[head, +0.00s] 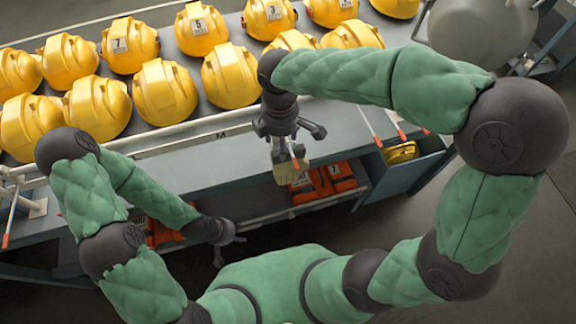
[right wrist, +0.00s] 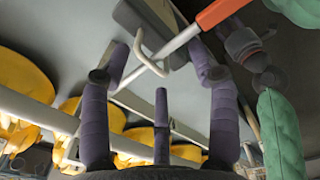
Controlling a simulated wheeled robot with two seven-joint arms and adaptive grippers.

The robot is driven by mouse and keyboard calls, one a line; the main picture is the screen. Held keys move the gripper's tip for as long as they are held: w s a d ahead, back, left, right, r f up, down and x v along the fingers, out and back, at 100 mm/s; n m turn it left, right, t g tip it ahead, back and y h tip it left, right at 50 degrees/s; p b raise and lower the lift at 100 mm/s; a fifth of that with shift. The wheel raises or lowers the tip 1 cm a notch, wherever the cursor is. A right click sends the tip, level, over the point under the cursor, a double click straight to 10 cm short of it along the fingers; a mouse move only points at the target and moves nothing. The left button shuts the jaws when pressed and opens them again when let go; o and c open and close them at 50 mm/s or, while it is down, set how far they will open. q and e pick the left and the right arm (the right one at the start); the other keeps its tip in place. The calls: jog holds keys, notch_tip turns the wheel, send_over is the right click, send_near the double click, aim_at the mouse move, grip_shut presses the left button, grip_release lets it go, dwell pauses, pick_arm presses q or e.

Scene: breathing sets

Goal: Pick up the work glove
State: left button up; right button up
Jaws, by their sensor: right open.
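A small tan piece that looks like the work glove (head: 291,172) shows in the head view just below my right gripper, at the front edge of the grey bench. The gripper partly covers it. My right gripper (head: 289,138) is open, its fingers spread above the tan piece. In the right wrist view my right gripper (right wrist: 160,66) has nothing clasped between its fingers, and I cannot make out a glove there. My left gripper (head: 227,248) hangs low near the lower shelf, its fingers apart and empty.
Several yellow helmets (head: 165,90) stand on the grey bench (head: 215,160). Orange packs (head: 325,182) lie on the shelf below. Rods with orange ends (head: 401,134) project from the bench front; a rod with an orange end (right wrist: 218,11) and a pale hook (right wrist: 143,56) show close to my right fingers.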

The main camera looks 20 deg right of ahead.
aim_at(288, 164)
notch_tip(288, 164, down, 6)
jog(key=shift+r+b, duration=0.2)
jog(key=shift+b, duration=0.35)
